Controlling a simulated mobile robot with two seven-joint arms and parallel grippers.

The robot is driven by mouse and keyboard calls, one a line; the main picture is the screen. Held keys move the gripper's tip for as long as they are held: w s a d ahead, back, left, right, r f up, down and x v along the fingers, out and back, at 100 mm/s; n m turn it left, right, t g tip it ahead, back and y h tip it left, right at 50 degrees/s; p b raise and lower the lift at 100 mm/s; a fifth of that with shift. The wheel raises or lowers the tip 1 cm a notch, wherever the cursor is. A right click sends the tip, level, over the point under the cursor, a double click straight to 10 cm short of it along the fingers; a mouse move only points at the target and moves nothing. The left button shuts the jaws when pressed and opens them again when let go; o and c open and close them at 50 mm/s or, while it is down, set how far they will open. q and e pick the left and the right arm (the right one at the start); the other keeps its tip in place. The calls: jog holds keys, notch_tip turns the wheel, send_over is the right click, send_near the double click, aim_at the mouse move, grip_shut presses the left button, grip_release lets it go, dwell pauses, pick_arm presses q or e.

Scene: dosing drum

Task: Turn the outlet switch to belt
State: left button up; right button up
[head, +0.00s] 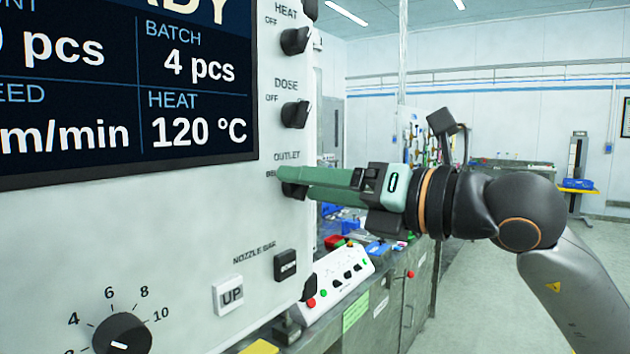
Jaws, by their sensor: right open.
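The outlet switch (290,190) is a black rotary knob on the pale machine panel (180,215), under the label OUTLET. My right gripper (285,182) comes in from the right with its green fingers at this knob and covers most of it. The fingers are open around or just in front of the knob; I cannot tell whether they touch it. The knob's pointer direction is hidden. A label left of the fingertips is partly covered. My left gripper is not in view.
Above are the DOSE knob (295,114) and HEAT knob (295,40). A dark display (120,90) fills the upper left. A bench with a control box (335,280) stands behind. Free floor lies at right.

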jog(key=shift+c, duration=0.4)
grip_shut()
